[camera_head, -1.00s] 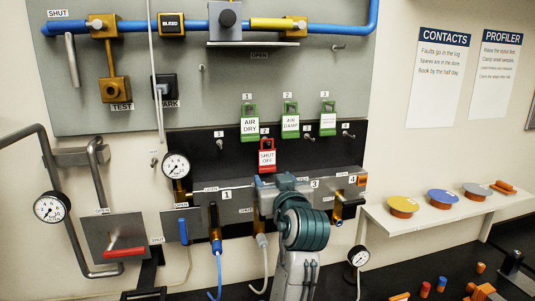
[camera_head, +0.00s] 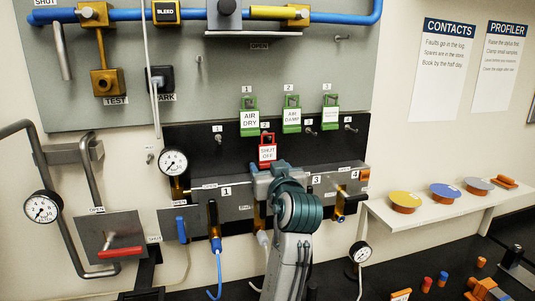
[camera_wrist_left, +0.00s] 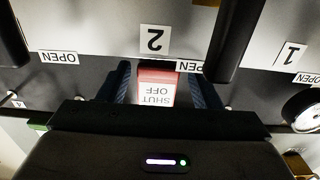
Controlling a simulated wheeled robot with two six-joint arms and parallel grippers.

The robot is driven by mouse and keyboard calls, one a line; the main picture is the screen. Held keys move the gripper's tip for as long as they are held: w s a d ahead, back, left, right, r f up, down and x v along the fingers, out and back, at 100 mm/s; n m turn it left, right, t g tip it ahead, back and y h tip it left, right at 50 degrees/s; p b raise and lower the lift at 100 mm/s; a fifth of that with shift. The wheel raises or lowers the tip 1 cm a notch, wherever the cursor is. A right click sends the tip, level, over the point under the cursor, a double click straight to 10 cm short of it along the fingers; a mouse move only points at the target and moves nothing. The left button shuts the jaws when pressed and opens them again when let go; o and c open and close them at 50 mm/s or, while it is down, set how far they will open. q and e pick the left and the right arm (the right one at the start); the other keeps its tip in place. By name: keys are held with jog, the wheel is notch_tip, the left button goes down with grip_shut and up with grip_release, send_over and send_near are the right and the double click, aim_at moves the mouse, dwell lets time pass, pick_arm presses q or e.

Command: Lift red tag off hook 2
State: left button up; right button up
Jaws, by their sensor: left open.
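The red tag (camera_head: 267,153), with a white "SHUT OFF" label, hangs on the black panel below the small number 2 plate. Its top covers most of the hook. My left gripper (camera_head: 267,173) is just below the tag, close to its lower edge. In the left wrist view the picture is upside down and the red tag (camera_wrist_left: 157,88) shows between the two dark fingers. The left gripper (camera_wrist_left: 158,80) is open, with one finger on each side of the tag; I see no clear contact. My right gripper is out of view.
Green tags (camera_head: 249,117) hang in a row above. Bare hooks (camera_head: 218,138) flank the red tag. A valve block (camera_head: 335,184) with dark handles lies below, near my gripper. A shelf (camera_head: 415,216) with coloured discs is at the right.

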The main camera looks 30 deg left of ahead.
pick_arm(q)
jog(key=c, duration=1.2)
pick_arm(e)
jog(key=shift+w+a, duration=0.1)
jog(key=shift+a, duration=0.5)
pick_arm(q)
jog(key=shift+r, duration=0.1)
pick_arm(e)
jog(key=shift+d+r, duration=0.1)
pick_arm(q)
jog(key=shift+r+p, duration=0.4)
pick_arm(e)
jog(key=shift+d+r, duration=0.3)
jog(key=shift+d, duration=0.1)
pick_arm(q)
jog(key=shift+d, duration=0.1)
